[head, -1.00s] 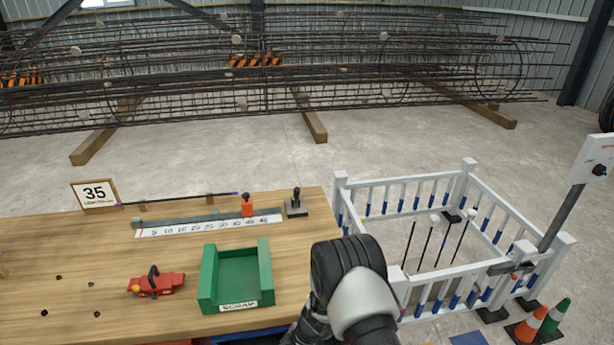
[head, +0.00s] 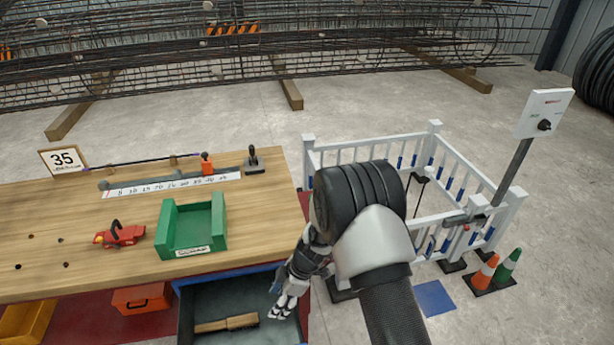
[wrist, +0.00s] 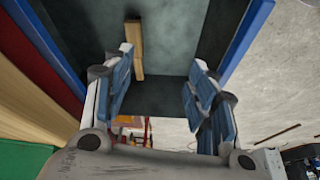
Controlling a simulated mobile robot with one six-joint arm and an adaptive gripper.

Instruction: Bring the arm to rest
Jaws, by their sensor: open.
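My gripper (head: 284,303) hangs over the right part of an open dark drawer or tray (head: 262,280) below the bench's front edge. In the wrist view my gripper (wrist: 158,95) shows two blue-padded fingers spread apart with nothing between them. My arm's dark elbow and white link cover part of the white fenced pen.
The wooden bench (head: 70,220) holds a green scrap tray (head: 192,228), a red tool (head: 118,235), a ruler strip (head: 172,186) and a 35 sign (head: 63,160). A white fence (head: 436,170), a control post (head: 545,118) and cones (head: 508,265) stand right. Rebar cages lie behind.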

